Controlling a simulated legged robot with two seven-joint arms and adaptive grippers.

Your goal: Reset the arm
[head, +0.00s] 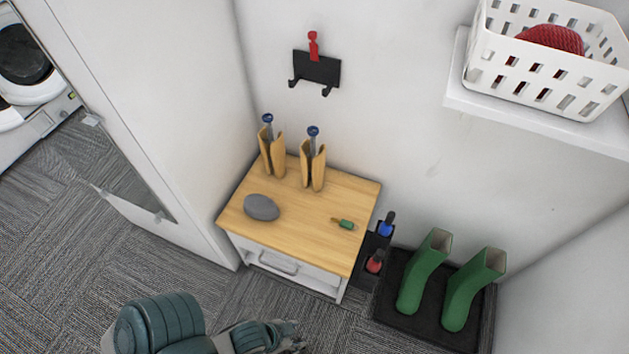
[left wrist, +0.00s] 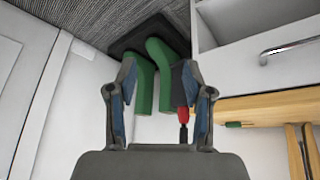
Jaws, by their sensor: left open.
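My left arm comes in along the bottom edge of the head view, and its gripper (head: 285,340) is low at the front, partly cut off by the frame edge. In the left wrist view the left gripper (left wrist: 160,80) has its two fingers spread apart with nothing held between them. The green boots show beyond the fingers, apart from them. My right gripper is in neither view.
A wooden-topped cabinet (head: 290,222) bears a grey stone-like object (head: 261,207), a small green-handled tool (head: 344,223) and two wooden holders (head: 313,165). Green boots (head: 424,272) stand on a black tray (head: 415,328). A white basket (head: 497,66) sits on a shelf (head: 458,92). Carpet lies open at left.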

